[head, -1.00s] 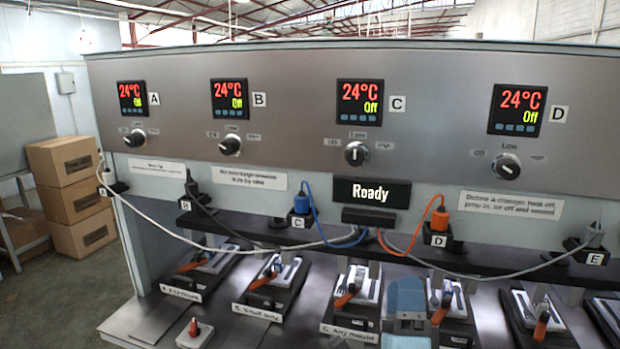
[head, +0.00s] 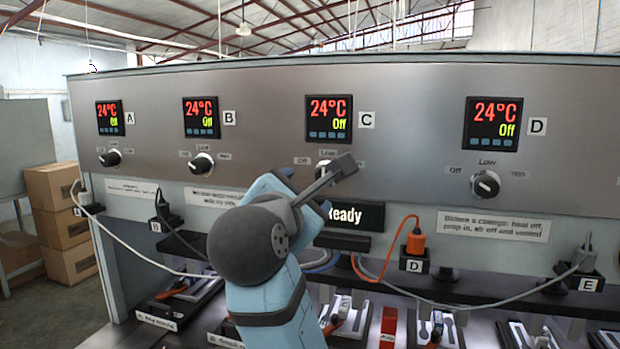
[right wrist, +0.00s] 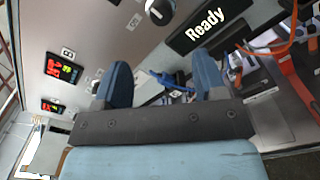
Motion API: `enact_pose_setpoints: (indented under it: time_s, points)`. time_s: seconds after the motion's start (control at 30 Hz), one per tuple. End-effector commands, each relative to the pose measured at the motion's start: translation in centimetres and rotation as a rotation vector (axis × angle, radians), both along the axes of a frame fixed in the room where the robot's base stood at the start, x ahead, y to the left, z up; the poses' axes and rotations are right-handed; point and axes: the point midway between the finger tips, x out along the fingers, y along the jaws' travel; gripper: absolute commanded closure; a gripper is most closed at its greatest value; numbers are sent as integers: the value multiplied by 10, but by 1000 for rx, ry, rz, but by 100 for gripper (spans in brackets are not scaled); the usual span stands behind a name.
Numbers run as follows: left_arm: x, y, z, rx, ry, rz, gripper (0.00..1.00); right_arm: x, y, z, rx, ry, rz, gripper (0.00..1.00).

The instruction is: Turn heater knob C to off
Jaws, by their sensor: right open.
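Heater knob C (head: 323,168) sits on the grey panel below display C (head: 329,119), which reads 24°C and Off. The knob is partly covered by my right gripper, so its pointer is hard to read in the head view. My right gripper (head: 318,188) is raised in front of the panel, just below and over the knob. In the right wrist view, its two blue fingers (right wrist: 162,68) are apart with nothing between them. The knob (right wrist: 160,10) shows at the top edge there, beyond the fingertips. My left gripper is not in view.
Knobs A (head: 110,158), B (head: 201,162) and D (head: 486,184) are on the same panel. The Ready sign (head: 358,215) is just below and right of the gripper. An orange plug (head: 416,242) and cables hang along the black ledge below.

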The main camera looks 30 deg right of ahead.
Motion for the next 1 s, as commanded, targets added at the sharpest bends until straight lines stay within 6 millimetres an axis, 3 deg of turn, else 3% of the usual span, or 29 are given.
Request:
enact_pose_setpoints:
  time_s: [0.6, 1.0]
  points:
    - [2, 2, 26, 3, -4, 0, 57, 73, -88, 2, -8, 4, -7, 35]
    - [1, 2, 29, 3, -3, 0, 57, 86, -102, 0, -5, 3, -4, 35]
